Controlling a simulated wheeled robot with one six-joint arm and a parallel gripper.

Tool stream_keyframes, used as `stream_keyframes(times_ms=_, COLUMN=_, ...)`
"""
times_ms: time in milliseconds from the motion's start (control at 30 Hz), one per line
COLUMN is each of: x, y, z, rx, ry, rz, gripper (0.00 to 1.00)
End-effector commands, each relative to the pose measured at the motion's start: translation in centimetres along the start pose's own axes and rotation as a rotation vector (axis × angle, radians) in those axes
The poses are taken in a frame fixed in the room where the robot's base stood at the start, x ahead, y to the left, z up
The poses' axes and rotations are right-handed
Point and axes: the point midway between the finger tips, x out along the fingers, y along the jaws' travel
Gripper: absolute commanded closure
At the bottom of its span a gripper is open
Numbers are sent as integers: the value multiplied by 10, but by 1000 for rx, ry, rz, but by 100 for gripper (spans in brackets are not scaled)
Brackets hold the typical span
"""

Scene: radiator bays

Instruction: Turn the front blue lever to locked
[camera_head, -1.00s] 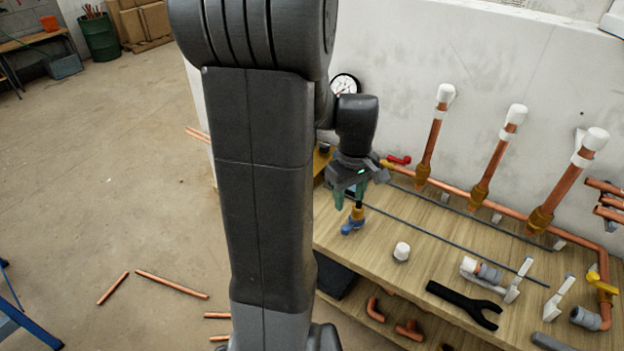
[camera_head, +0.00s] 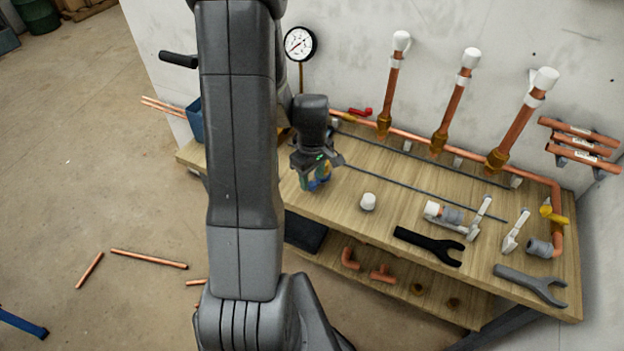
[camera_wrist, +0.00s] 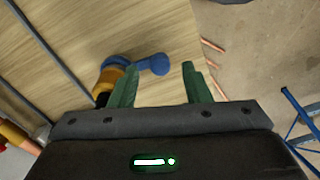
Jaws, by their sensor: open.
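The front blue lever (camera_wrist: 140,66) shows in the wrist view, on a brass valve body (camera_wrist: 111,78) above the wooden bench top. Its rounded handle end (camera_wrist: 159,64) points to the right there, toward the bench edge. My gripper (camera_wrist: 160,72) is open, with its green fingers apart. The lever's handle end appears between the two fingertips, and the left finger overlaps the lever's valve side. Whether a finger touches it I cannot tell. In the head view my gripper (camera_head: 316,178) is low over the bench's left part, hiding much of the blue lever (camera_head: 322,183).
The wooden bench (camera_head: 400,215) carries a white cap (camera_head: 368,201), a black forked tool (camera_head: 430,245), a grey forked tool (camera_head: 530,286) and white-levered fittings (camera_head: 460,215). A red lever (camera_head: 362,112) sits at the back on the copper pipe (camera_head: 410,139). Copper risers (camera_head: 388,98) stand along the wall.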

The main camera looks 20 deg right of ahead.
Motion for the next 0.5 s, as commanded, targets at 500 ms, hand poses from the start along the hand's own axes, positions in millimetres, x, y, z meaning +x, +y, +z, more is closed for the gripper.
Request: stream_keyframes(times_ms=500, x=21, y=0, z=0, rx=0, ry=1, rz=1, gripper=57)
